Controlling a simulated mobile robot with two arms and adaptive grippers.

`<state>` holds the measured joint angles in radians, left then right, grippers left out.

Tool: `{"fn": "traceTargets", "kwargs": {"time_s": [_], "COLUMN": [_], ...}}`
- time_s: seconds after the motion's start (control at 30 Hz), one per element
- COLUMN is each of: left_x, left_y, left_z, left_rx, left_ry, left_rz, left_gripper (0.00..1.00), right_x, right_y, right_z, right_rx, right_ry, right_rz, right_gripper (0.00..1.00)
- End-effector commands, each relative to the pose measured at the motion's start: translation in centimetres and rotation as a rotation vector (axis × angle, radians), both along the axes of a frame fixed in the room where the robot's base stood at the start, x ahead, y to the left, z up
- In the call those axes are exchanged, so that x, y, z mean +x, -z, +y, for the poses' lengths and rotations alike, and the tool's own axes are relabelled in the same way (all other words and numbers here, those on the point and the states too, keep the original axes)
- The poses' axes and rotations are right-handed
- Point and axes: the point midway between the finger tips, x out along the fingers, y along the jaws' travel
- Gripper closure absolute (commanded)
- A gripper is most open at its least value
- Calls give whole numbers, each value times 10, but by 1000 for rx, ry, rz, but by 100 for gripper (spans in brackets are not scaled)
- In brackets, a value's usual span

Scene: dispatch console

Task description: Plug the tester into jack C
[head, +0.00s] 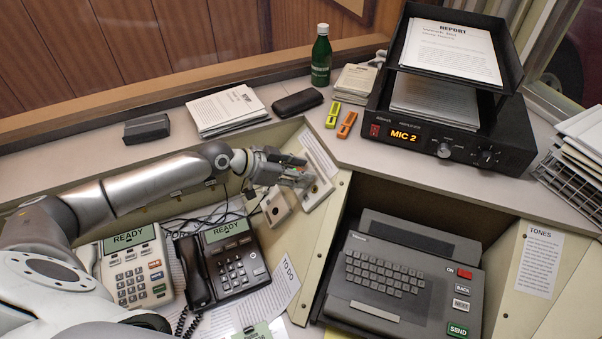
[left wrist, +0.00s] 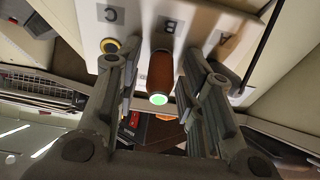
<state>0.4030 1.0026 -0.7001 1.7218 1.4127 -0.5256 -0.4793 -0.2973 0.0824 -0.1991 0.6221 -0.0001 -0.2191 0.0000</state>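The jack panel (left wrist: 200,18) is a pale plate with the letters C, B and A, upside down in the left wrist view. Jack C (left wrist: 110,45) shows as a yellow-ringed hole, with nothing in it. The tester (left wrist: 160,72) is a brown-orange cylinder with a lit green end, standing out from the panel at B. My left gripper (left wrist: 162,82) is open, one finger on each side of the tester, with gaps visible. In the head view my left gripper (head: 292,172) is at the slanted panel and hides the tester. My right gripper is not in view.
Two desk phones (head: 136,270) (head: 232,258) stand below my left arm. A keyboard unit (head: 385,270) sits in the right recess. An amplifier (head: 455,135) with paper trays stands behind. Yellow and orange markers (head: 334,114) (head: 347,125), a glasses case (head: 297,102) and a green bottle (head: 321,56) are on the ledge.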

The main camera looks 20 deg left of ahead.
Motion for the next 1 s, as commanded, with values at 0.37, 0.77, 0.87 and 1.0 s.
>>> {"fn": "traceTargets", "kwargs": {"time_s": [0.37,0.77,0.87,1.0], "left_x": [0,-3,-4,-6], "left_y": [0,-5,-7,-9], "left_z": [0,3,4,6], "left_rx": [0,0,-1,-1], "left_ry": [0,-1,-1,-1], "left_rz": [0,0,-1,-1], "left_gripper": [100,100,100,100], "right_x": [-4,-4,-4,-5], "right_y": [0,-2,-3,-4], "right_z": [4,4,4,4], "right_rx": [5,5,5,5], "right_ry": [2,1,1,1], "right_rz": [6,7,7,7], "right_gripper": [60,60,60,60]}}
